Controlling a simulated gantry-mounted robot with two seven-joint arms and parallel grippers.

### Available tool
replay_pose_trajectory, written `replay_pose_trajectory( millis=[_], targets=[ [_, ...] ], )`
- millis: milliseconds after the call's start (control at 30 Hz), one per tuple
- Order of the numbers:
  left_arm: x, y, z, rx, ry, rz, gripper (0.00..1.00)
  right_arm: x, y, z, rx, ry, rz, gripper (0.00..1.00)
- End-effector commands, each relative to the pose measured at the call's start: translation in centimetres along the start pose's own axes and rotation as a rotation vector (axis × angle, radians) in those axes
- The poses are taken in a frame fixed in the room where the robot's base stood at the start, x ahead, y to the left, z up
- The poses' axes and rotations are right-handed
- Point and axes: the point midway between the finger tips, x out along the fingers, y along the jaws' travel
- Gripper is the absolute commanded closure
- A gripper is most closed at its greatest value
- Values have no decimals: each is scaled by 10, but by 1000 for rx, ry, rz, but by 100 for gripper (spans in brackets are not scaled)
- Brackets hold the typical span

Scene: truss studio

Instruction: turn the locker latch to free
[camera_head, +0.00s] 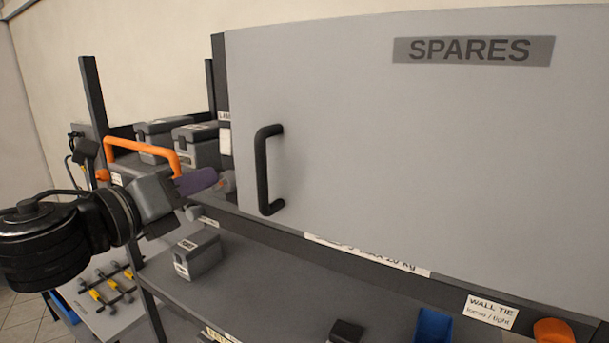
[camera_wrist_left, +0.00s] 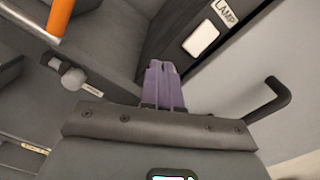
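The locker is the big grey cabinet with a door (camera_head: 340,110) marked SPARES and a black bar handle (camera_head: 264,170). The handle also shows at the right of the left wrist view (camera_wrist_left: 268,100). My left gripper (camera_head: 205,180), with purple fingers, reaches in from the left toward the locker's dark left edge. A small grey piece with a reddish mark (camera_head: 228,182) shows just past its fingertips; I cannot tell whether it is the latch or whether they touch. In the left wrist view the fingers (camera_wrist_left: 163,75) lie together with nothing visible between them. My right gripper is out of view.
A lamp plate (camera_wrist_left: 202,38) sits on the locker's dark edge. A grey knob (camera_wrist_left: 72,78) sticks out on the left. An orange bar handle (camera_head: 142,146) and grey cases (camera_head: 165,140) stand behind my gripper. A grey box (camera_head: 198,254) stands on the lower shelf (camera_head: 255,290).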

Motion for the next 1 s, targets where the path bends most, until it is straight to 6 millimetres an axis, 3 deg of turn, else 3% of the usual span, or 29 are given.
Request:
replay_pose_trajectory(
  millis=[700, 1000],
  targets=[
    [-1, 4, 6, 1, 3, 2, 100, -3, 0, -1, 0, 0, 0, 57],
    [-29, 5, 6, 3, -1, 1, 100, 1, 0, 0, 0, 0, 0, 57]
  ],
)
